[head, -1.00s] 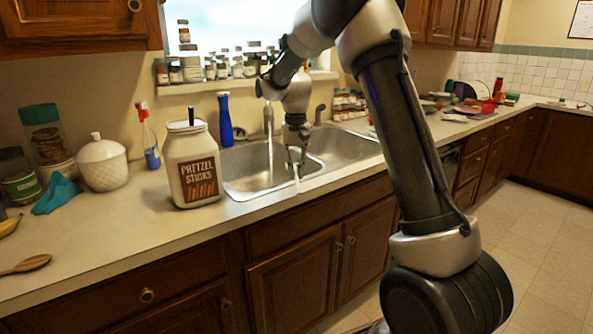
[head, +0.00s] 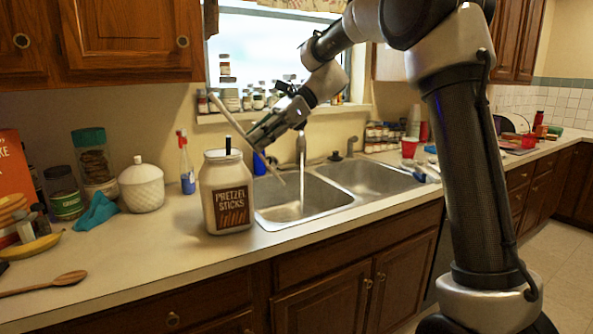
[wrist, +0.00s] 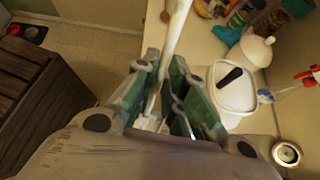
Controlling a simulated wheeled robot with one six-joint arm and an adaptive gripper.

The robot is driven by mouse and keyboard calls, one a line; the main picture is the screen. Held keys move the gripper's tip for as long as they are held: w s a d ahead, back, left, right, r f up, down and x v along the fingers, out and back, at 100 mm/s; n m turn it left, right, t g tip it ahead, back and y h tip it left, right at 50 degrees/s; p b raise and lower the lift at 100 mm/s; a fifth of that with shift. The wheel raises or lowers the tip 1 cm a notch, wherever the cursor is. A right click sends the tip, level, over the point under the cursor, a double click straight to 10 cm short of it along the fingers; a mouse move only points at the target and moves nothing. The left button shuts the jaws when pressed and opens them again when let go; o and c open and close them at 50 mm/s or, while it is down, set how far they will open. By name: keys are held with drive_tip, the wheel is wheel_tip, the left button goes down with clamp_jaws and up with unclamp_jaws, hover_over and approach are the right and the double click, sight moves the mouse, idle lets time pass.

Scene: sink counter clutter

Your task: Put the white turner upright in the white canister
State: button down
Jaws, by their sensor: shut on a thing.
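My gripper (head: 262,134) is shut on the white turner (head: 222,114), which also shows in the wrist view (wrist: 174,40) between the green-padded fingers (wrist: 164,84). The white canister (head: 212,188), labelled "Pretzel Sticks", stands upright on the counter, below and left of my gripper. Its open mouth shows in the wrist view (wrist: 217,98), right of the fingers, with a dark handle (wrist: 230,77) standing inside. The turner is outside the canister.
A double sink (head: 302,204) with a faucet (head: 302,150) lies right of the canister. A white lidded jar (head: 141,188), teal cloth (head: 96,212) and spray bottle (head: 186,165) stand left. A wooden spoon (head: 65,280) lies front left.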

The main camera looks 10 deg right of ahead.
drive_tip(key=a+r+m+t, duration=0.1)
drive_tip(key=a+r, duration=0.1)
drive_tip(key=r, duration=0.1)
drive_tip(key=a+r+m+t+y, duration=0.1)
drive_tip(key=a+r+m+t, duration=0.1)
drive_tip(key=r, duration=0.1)
drive_tip(key=s+a+r+m+t+y, duration=0.1)
drive_tip(key=a+r+m+t, duration=0.1)
drive_tip(key=r, duration=0.1)
drive_tip(key=shift+r, duration=0.2)
wheel_tip(320, 180, up, 6)
drive_tip(key=w+a+m+t+y, duration=0.1)
drive_tip(key=m+t+y, duration=0.1)
drive_tip(key=t, duration=0.3)
drive_tip(key=shift+w+a+f+m+y, duration=0.2)
drive_tip(key=shift+a+m+y, duration=0.1)
drive_tip(key=shift+a, duration=0.1)
drive_tip(key=shift+s+y, duration=0.1)
drive_tip(key=shift+y, duration=0.2)
drive_tip(key=shift+r, duration=0.1)
